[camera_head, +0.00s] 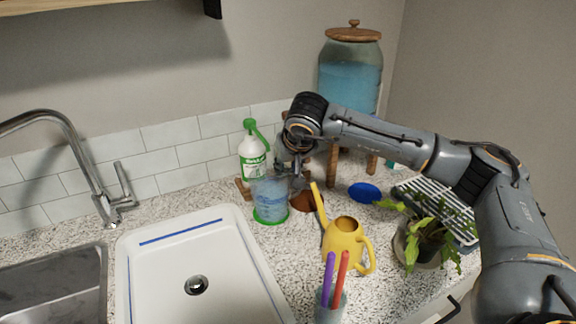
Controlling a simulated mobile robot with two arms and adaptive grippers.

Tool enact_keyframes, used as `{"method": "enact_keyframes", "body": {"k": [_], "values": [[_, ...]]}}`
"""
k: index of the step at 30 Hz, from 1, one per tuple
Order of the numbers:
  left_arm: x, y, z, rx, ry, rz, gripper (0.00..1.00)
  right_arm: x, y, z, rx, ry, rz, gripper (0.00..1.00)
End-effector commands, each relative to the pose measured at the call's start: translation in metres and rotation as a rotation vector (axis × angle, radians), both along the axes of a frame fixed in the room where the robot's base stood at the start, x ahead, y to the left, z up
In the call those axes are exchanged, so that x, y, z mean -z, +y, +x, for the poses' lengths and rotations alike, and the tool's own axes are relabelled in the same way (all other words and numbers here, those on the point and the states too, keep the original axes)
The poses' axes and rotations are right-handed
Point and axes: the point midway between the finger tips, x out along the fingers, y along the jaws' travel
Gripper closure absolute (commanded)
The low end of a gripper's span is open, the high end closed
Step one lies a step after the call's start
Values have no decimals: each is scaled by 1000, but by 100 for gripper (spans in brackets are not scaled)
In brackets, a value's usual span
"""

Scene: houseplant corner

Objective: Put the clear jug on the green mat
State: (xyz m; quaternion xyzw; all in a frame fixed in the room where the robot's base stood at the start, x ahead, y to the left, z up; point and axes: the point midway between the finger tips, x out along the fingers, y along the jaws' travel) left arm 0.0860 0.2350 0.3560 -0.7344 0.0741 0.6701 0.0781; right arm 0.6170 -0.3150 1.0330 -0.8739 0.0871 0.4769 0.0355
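The clear jug (269,194), with blue liquid in it, stands upright left of the picture's middle. The green mat (258,219) shows as a thin green rim around the jug's base. The jug is right over the mat, but I cannot tell if it rests on it or hangs just above. My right gripper (297,183) reaches down at the jug's right side, close to its upper edge. Its fingers are dark and small in the picture, so I cannot tell if they are closed on the jug's handle. My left gripper is out of view.
A yellow watering can (343,243) stands just right of the jug, with a cup of pens (331,302) in front. A green-white spray bottle (252,150) and drink dispenser (350,75) stand behind. A potted plant (425,235) is right; a white sink (165,285) is left.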

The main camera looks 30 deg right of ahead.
Motion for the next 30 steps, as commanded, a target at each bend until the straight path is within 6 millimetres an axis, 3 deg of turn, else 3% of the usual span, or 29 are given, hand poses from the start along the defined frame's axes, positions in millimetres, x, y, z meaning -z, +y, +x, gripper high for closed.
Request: {"method": "enact_keyframes", "body": {"k": [7,21,30], "values": [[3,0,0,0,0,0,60,-14,2,-8,-1,-4,0,72],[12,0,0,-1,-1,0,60,-90,13,-56,-1,-3,1,72],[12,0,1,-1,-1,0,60,-101,15,-64,-1,0,0,72]]}}
